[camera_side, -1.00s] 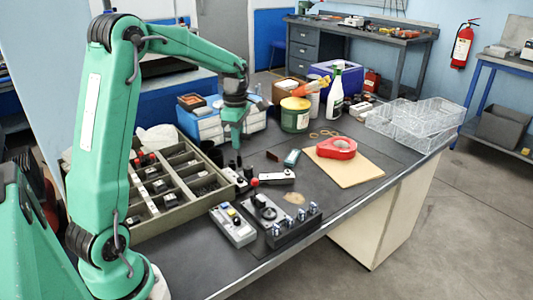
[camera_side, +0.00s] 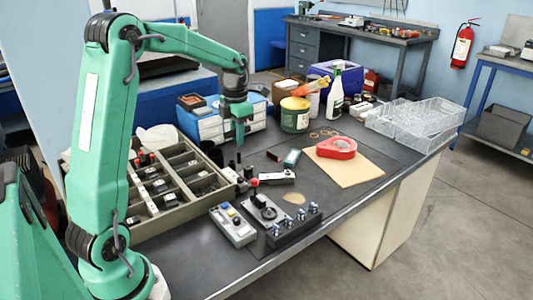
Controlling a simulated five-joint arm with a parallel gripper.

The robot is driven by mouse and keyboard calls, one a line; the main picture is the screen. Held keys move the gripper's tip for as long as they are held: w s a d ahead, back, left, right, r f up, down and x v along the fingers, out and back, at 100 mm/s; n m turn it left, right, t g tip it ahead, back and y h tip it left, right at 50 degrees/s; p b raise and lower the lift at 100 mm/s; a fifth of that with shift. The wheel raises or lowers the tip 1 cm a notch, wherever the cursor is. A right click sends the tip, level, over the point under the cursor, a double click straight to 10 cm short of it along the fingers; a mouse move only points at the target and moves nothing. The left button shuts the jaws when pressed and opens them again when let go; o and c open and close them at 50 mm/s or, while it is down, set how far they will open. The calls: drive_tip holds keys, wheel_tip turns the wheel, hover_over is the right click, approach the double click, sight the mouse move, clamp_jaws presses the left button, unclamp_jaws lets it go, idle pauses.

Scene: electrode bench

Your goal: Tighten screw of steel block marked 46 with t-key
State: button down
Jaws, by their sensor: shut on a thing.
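My gripper (camera_side: 240,143) points down over the bench, in front of the blue-and-white drawer unit. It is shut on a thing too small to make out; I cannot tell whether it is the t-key. No number is readable, so I cannot tell which block is marked 46.
A divided parts tray (camera_side: 180,187) stands left of the gripper.

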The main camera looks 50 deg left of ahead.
sight(239, 153)
drive_tip(key=shift+f, duration=0.2)
drive_tip(key=shift+f, duration=2.25)
drive_tip(key=shift+f, duration=0.85)
drive_tip(key=c, duration=2.1)
unclamp_jaws()
clamp_jaws()
drive_tip(key=shift+m, duration=0.6)
